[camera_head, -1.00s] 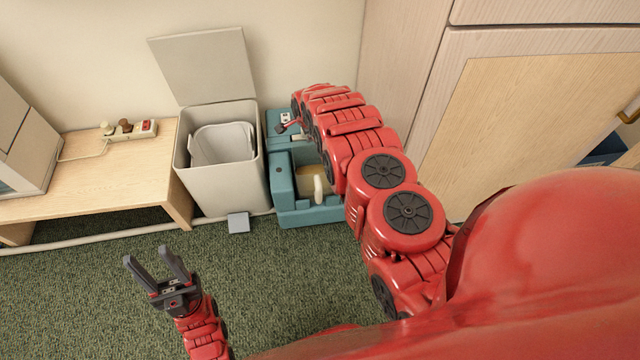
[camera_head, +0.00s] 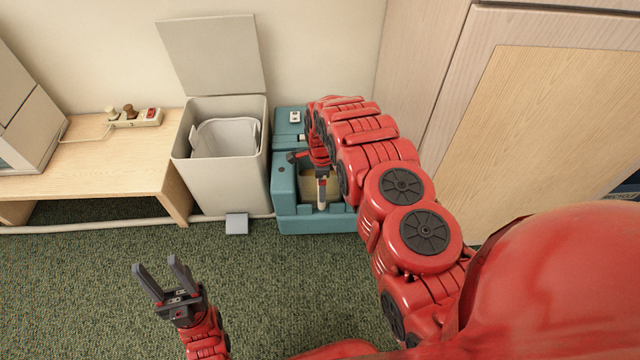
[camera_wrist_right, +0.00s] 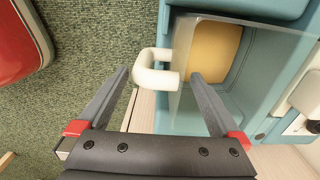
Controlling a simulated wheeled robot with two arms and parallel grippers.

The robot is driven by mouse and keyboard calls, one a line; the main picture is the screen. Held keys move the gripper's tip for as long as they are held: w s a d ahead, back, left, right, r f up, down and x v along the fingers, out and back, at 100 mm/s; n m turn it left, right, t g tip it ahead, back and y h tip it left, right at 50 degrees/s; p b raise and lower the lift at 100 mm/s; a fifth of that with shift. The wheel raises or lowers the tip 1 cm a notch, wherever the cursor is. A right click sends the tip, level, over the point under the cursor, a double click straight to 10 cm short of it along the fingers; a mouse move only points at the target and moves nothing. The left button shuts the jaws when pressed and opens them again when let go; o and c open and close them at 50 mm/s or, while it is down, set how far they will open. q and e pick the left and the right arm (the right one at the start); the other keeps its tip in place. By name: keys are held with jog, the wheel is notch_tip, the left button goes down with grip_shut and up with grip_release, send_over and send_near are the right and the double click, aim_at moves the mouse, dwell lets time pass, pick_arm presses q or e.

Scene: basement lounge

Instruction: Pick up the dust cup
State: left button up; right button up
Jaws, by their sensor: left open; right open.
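The dust cup (camera_head: 309,187) is a clear-walled cup with a tan inside and a cream handle, seated in the teal machine (camera_head: 285,183). In the right wrist view the cup (camera_wrist_right: 218,52) shows with its handle (camera_wrist_right: 150,76) sticking out toward the camera. My right gripper (camera_wrist_right: 160,75) is open, with one finger on each side of the handle. I see no clear contact. In the head view my right wrist and arm hide part of the cup and machine. My left gripper (camera_head: 157,265) is open and empty above the carpet.
A bin (camera_head: 226,175) with its lid up stands close left of the machine. A low wooden table (camera_head: 90,165) with a power strip (camera_head: 135,118) is further left. A wooden cabinet (camera_head: 520,130) is at the right. The carpet in front is clear.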

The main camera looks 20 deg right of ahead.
notch_tip(320, 180, down, 6)
jog(key=shift+r+b, duration=0.25)
jog(key=shift+b, duration=0.6)
jog(key=shift+f, duration=0.2)
jog(key=c, duration=1.2)
jog(key=shift+o, duration=0.2)
jog(key=shift+r, duration=0.1)
notch_tip(320, 180, up, 18)
jog(key=p, duration=0.6)
jog(key=shift+r, duration=0.2)
